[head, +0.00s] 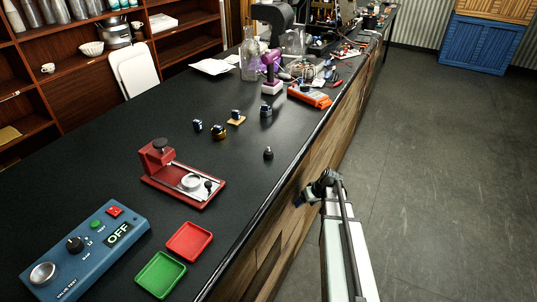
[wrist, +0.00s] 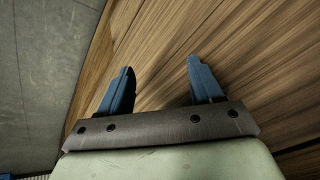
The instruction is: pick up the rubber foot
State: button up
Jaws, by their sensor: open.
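A small black knobbed piece (head: 268,153) stands alone on the dark counter near its right edge; it looks like the rubber foot, though it is too small to be sure. My gripper (head: 304,197) is beside the counter's wooden front, to the right of and apart from that piece. In the wrist view my gripper (wrist: 160,66) has its two blue fingers spread wide with nothing between them. Wood panelling fills the view beyond the fingers, and the small piece does not show there.
On the dark counter (head: 110,165) are a red press stand (head: 157,158), a blue control box (head: 60,262) reading OFF, a red tray (head: 189,241) and a green tray (head: 160,275). Several small parts (head: 218,131) lie further back, before a purple drill (head: 271,72) and an orange tool (head: 310,96).

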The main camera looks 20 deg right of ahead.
jog(key=w+d+r+t+h, duration=0.1)
jog(key=w+d+r+t, duration=0.4)
jog(key=d+r, duration=0.95)
notch_tip(320, 180, up, 28)
jog(key=f+n+g, duration=0.1)
jog(key=n+g, duration=0.4)
jog(key=n, duration=0.1)
send_over(269, 148)
jog(key=s+d, duration=0.3)
jog(key=s, duration=0.1)
jog(key=x, duration=0.8)
jog(key=shift+w+a+r, duration=0.1)
jog(key=shift+s+a+x, duration=0.1)
jog(key=shift+a+x, duration=0.05)
jog(key=shift+x, duration=0.75)
jog(key=shift+s+a+x, duration=0.1)
jog(key=shift+x, duration=0.8)
jog(key=shift+s+a+x, duration=0.1)
jog(key=shift+a+x, duration=0.05)
jog(key=shift+x, duration=0.75)
jog(key=shift+c, duration=0.3)
